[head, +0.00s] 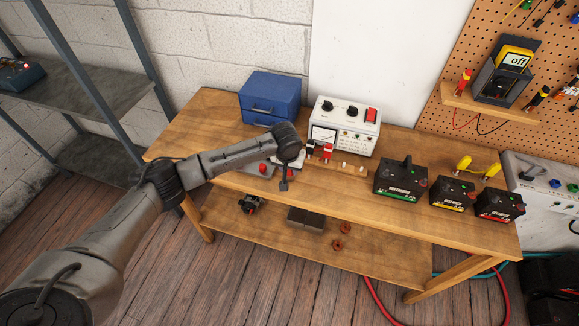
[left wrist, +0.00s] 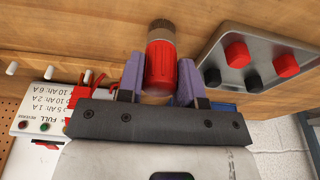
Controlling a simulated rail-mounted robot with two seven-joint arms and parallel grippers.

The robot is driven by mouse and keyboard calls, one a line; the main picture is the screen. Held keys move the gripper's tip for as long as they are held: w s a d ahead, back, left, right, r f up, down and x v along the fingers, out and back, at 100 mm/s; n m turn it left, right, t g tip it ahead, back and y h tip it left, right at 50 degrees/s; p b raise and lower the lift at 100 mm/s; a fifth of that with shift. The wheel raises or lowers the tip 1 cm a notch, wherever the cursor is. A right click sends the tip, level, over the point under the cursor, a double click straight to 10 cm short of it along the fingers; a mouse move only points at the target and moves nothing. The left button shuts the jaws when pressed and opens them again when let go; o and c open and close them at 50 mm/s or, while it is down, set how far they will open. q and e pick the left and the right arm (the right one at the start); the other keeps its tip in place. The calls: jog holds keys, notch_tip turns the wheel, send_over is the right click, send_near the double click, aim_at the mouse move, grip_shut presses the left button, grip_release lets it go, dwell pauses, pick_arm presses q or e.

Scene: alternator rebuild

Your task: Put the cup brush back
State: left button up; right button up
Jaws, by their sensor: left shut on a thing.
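In the head view my left gripper (head: 289,163) is over the front left part of the workbench, and the brush is hidden there. A grey metal tray (left wrist: 217,47) with red and black round pieces is beside the brush in the wrist view. My right gripper is not in view.
The workbench (head: 222,108) carries a blue drawer box (head: 270,97), a white test unit (head: 345,124) with red and black clips, and a row of small white pegs. A lower shelf (head: 377,256) holds loose parts.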

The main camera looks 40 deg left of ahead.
pick_arm(q)
jog(key=shift+f, duration=0.1)
jog(key=o, duration=0.8)
jog(key=shift+o, duration=0.2)
